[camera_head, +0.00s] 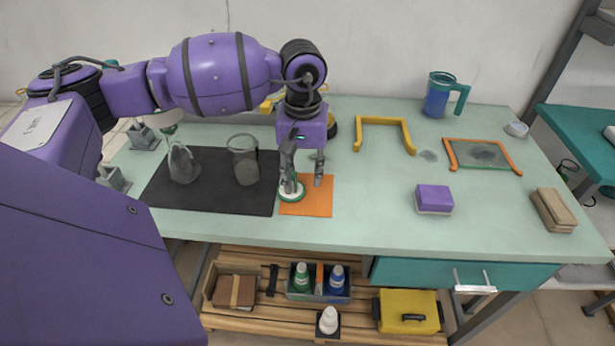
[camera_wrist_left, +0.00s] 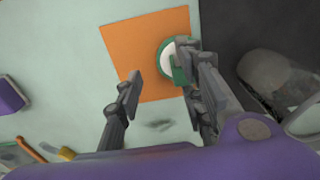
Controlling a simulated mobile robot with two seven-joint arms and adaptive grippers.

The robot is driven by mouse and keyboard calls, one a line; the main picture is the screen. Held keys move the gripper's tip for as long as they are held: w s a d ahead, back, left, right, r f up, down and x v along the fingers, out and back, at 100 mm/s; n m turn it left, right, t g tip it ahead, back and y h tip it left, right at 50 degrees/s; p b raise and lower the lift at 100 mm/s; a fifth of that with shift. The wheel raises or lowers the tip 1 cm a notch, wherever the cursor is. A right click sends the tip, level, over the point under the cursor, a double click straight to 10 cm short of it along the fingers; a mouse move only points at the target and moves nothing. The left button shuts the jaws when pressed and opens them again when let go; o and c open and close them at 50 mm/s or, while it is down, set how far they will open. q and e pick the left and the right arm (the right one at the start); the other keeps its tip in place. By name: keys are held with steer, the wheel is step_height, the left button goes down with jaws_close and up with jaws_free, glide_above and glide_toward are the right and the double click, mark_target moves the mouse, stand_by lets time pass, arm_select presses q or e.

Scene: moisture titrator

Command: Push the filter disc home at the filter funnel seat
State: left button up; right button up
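A round white piece with a green rim (camera_head: 291,195) sits at the left part of an orange mat (camera_head: 320,205). It also shows in the left wrist view (camera_wrist_left: 166,57), with a green part on it partly hidden by a finger. I cannot tell from its shape whether it is the filter disc, the funnel seat or both together. My left gripper (camera_head: 304,183) points down over the mat with its fingers apart and nothing between them. One finger is over or beside the round piece; contact is unclear. My right gripper is out of view.
A glass flask (camera_head: 182,165) and a glass beaker (camera_head: 243,160) stand on a black mat (camera_head: 215,200) left of the gripper. A yellow frame (camera_head: 385,122), purple sponge (camera_head: 434,198) and blue jug (camera_head: 438,98) are to the right.

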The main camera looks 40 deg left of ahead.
arm_select(q)
steer(key=shift+s+a, duration=0.25)
steer(key=shift+a, duration=0.1)
steer(key=shift+s+a, duration=0.5)
steer(key=shift+a, duration=0.3)
stand_by(0.5)
jaws_close()
steer(key=shift+s+f, duration=0.1)
stand_by(0.4)
